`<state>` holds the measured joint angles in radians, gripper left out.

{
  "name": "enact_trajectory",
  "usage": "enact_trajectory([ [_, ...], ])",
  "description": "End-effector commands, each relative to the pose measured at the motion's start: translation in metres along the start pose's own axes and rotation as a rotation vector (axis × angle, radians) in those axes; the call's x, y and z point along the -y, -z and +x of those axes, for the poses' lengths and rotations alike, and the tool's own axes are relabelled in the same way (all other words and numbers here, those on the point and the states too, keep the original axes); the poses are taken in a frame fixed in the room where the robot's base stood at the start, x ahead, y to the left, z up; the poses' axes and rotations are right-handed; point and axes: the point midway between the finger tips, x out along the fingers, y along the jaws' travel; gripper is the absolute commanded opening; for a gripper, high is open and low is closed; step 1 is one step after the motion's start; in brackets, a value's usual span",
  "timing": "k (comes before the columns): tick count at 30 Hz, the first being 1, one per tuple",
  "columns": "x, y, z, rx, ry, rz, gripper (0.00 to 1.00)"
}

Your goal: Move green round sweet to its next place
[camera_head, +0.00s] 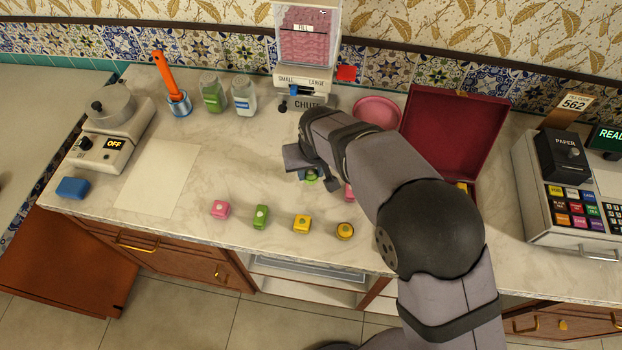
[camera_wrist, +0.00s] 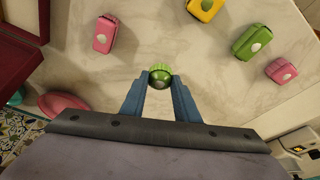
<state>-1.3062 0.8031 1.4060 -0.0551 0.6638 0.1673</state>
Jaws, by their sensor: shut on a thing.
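The green round sweet (camera_wrist: 160,76) sits between the two blue fingertips of my gripper (camera_wrist: 159,82) in the wrist view. My gripper is shut on it, over the marble counter. In the head view my arm partly covers the gripper (camera_head: 306,175), and only a bit of the green sweet (camera_head: 312,177) shows. I cannot tell whether it touches the counter. An open dark-red box (camera_head: 456,130) stands to the right, its inside mostly hidden by my arm; a bit of yellow (camera_head: 463,187) shows there.
Pink (camera_head: 220,209), green (camera_head: 261,217) and yellow (camera_head: 302,224) block sweets and a yellow round sweet (camera_head: 345,231) line the front. Another pink sweet (camera_head: 349,193) lies beside my arm. A pink plate (camera_head: 376,111) and dispenser (camera_head: 303,80) stand behind.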

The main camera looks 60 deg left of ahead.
Motion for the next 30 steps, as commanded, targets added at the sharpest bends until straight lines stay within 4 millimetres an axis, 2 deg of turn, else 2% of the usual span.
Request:
enact_trajectory([
  [3,0.000,0.007,-0.019,-0.006,0.001,0.000,0.07],
  [9,0.000,0.013,-0.045,-0.002,0.001,0.000,0.07],
  [15,0.000,0.015,-0.055,0.000,0.000,-0.001,0.07],
  [21,-0.003,0.015,-0.055,0.000,-0.001,0.000,0.07],
  [26,-0.027,0.016,-0.053,0.003,-0.005,0.006,0.07],
  [30,-0.070,0.014,-0.051,0.006,-0.010,0.016,0.07],
])
